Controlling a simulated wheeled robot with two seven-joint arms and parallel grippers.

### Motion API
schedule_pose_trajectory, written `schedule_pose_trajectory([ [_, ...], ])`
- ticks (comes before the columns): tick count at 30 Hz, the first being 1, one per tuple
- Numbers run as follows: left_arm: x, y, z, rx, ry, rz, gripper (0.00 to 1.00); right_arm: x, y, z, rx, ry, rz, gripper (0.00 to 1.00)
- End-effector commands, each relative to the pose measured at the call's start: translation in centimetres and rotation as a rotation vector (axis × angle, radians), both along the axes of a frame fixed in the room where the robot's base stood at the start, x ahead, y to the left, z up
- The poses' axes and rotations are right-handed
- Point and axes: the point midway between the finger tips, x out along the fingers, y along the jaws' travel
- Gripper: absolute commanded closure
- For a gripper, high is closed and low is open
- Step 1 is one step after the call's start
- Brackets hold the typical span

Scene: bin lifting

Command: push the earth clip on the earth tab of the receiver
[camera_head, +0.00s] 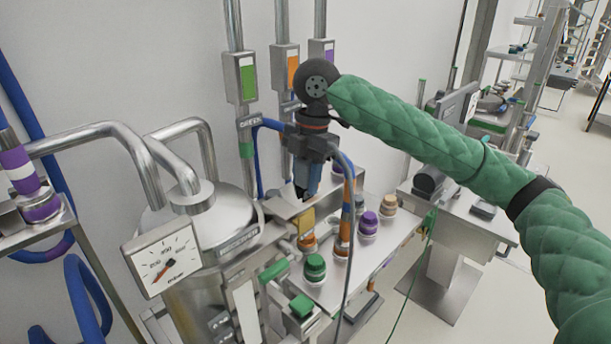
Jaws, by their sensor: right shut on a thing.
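My right gripper (303,196) points down beside the steel receiver (212,212), over the near edge of the shelf. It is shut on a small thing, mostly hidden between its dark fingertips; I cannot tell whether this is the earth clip. I cannot make out the earth tab. My left gripper is not in view.
A pressure gauge (163,259) and bent steel pipes (90,137) stand left. Green (315,268), purple (368,223) and tan (388,205) caps stand on the steel shelf (350,272). A hose (347,212) hangs close right of the gripper.

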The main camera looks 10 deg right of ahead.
Motion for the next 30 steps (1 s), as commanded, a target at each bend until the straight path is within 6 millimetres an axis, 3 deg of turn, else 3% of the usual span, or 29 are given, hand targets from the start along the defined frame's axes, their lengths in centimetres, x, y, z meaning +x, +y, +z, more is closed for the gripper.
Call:
schedule_pose_trajectory([
  [7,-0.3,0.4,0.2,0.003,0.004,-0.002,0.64,0.0,-0.1,0.1,0.0,0.0,0.0,1.0],
  [12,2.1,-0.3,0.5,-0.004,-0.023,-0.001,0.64,0.0,-0.1,0.1,0.0,0.0,0.0,1.0],
  [30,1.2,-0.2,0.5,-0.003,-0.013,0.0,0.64,0.0,-0.1,-2.0,-0.001,0.001,0.0,1.0],
])
